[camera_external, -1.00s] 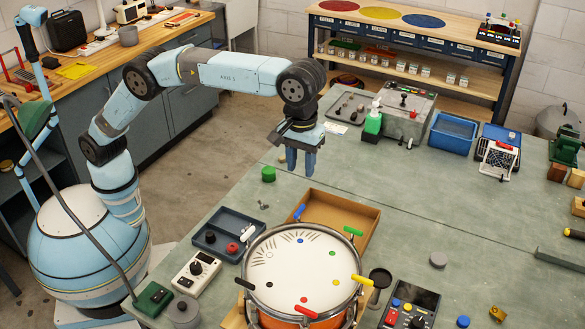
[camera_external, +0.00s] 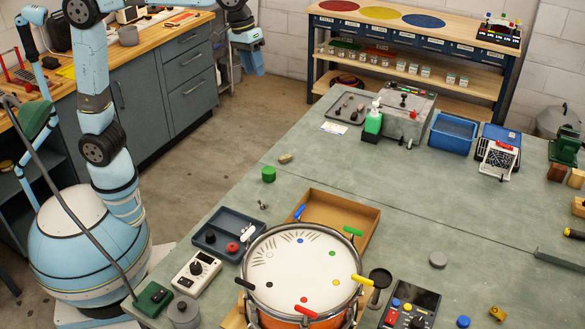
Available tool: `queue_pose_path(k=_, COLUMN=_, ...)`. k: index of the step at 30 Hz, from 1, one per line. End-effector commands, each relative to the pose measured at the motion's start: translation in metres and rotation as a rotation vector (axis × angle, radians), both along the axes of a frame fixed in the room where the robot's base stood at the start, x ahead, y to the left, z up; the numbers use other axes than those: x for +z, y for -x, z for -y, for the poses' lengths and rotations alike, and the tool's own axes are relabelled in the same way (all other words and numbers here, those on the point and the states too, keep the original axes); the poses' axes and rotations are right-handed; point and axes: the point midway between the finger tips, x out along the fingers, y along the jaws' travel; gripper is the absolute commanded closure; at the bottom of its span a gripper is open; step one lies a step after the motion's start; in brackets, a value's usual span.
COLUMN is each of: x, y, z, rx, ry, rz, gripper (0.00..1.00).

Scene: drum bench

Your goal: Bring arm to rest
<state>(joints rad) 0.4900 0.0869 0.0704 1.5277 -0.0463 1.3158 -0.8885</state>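My gripper (camera_external: 251,65) is high at the top of the view, left of the bench and above the floor in front of the grey drawers. Its fingers point down. They look close together and small, so I cannot tell whether they are open or shut. I see nothing hanging from them. My arm is raised, and its upper part is cut off by the top edge of the picture.
The green bench (camera_external: 410,210) carries a drum (camera_external: 300,275), a cardboard tray (camera_external: 365,230), a blue tray (camera_external: 225,235) and a blue bin (camera_external: 453,133). Grey drawers (camera_external: 190,70) stand behind my arm. The floor (camera_external: 200,155) between drawers and bench is clear.

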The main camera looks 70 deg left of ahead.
Motion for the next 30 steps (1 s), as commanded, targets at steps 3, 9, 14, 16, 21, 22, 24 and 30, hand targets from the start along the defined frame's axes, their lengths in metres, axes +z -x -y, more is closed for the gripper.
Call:
queue_pose_path(k=3, x=0.002, y=0.024, z=-0.041, rx=-0.037, ry=-0.003, rz=0.038, gripper=0.62)
queue_pose_path(k=9, x=-0.005, y=0.068, z=-0.098, rx=-0.108, ry=-0.023, rz=0.1, gripper=0.62)
queue_pose_path(k=14, x=-0.017, y=0.107, z=-0.137, rx=-0.166, ry=-0.049, rz=0.151, gripper=0.62)
queue_pose_path(k=16, x=-0.024, y=0.125, z=-0.153, rx=-0.191, ry=-0.064, rz=0.172, gripper=0.62)
queue_pose_path(k=21, x=-0.047, y=0.17, z=-0.186, rx=-0.252, ry=-0.106, rz=0.223, gripper=0.62)
queue_pose_path(k=22, x=-0.051, y=0.178, z=-0.191, rx=-0.263, ry=-0.116, rz=0.232, gripper=0.62)
queue_pose_path(k=24, x=-0.063, y=0.196, z=-0.202, rx=-0.287, ry=-0.137, rz=0.251, gripper=0.62)
queue_pose_path(k=30, x=-0.1, y=0.246, z=-0.227, rx=-0.355, ry=-0.203, rz=0.301, gripper=0.62)
